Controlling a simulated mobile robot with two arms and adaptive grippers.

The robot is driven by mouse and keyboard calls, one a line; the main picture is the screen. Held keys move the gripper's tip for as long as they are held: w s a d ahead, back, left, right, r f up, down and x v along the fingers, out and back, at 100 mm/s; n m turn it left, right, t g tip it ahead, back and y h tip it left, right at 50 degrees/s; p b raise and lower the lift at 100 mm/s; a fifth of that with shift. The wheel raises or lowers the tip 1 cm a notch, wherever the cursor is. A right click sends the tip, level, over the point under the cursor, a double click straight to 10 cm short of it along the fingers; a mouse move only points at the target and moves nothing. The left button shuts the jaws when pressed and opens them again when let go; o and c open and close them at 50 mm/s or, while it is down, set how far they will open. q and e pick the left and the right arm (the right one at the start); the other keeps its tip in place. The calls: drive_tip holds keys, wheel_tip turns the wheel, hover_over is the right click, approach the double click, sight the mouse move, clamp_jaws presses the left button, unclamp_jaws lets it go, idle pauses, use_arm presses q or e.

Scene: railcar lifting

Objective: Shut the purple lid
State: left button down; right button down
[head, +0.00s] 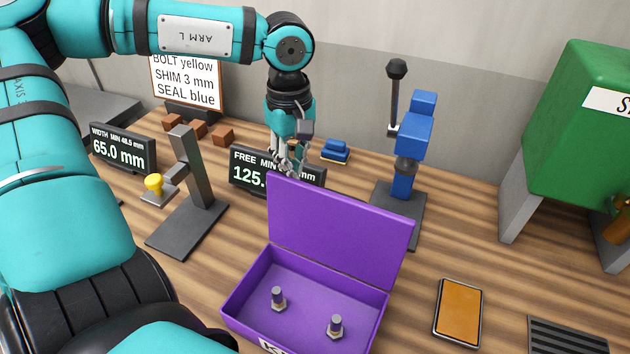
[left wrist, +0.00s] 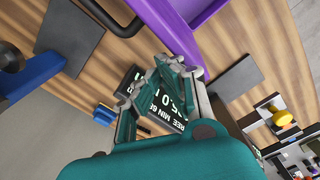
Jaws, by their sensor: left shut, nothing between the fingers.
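The purple lid (head: 335,228) stands raised, nearly upright, along the back edge of the purple box (head: 366,318). The box is open, and two bolts (head: 278,297) (head: 336,325) stand inside it. My left gripper (head: 287,170) is shut and empty, pointing down just behind the lid's upper left corner. I cannot tell whether it touches the lid. In the left wrist view the gripper's fingers (left wrist: 165,80) are close to the purple edge of the lid (left wrist: 205,14). My right gripper is not in view.
A display reading 125 (head: 250,170) stands behind the lid. A grey stand with a yellow knob (head: 186,215) is at left. A blue press (head: 405,160) stands behind at right. An orange pad (head: 458,312) lies right of the box. A green cabinet (head: 580,130) is far right.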

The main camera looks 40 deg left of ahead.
use_arm(q)
drive_tip(key=shift+s+d+b, duration=0.1)
drive_tip(key=shift+s+d, duration=0.1)
drive_tip(key=shift+s, duration=0.6)
drive_tip(key=shift+s+d+b, duration=0.1)
drive_tip(key=shift+s+d, duration=0.1)
drive_tip(key=shift+s, duration=0.65)
drive_tip(key=shift+s+d+b, duration=0.1)
drive_tip(key=shift+s+d, duration=0.1)
drive_tip(key=shift+s, duration=0.6)
drive_tip(key=shift+w+a+r+p, duration=0.1)
drive_tip(key=shift+w+r+p, duration=0.25)
drive_tip(key=shift+r+p, duration=0.75)
drive_tip(key=shift+w+a+r+p, duration=0.1)
drive_tip(key=shift+w+r+p, duration=0.35)
drive_tip(key=shift+r, duration=1.15)
drive_tip(key=shift+w+a+r+p, duration=0.1)
drive_tip(key=shift+w+r+p, duration=0.1)
drive_tip(key=shift+r+p, duration=1)
drive_tip(key=shift+r, duration=0.1)
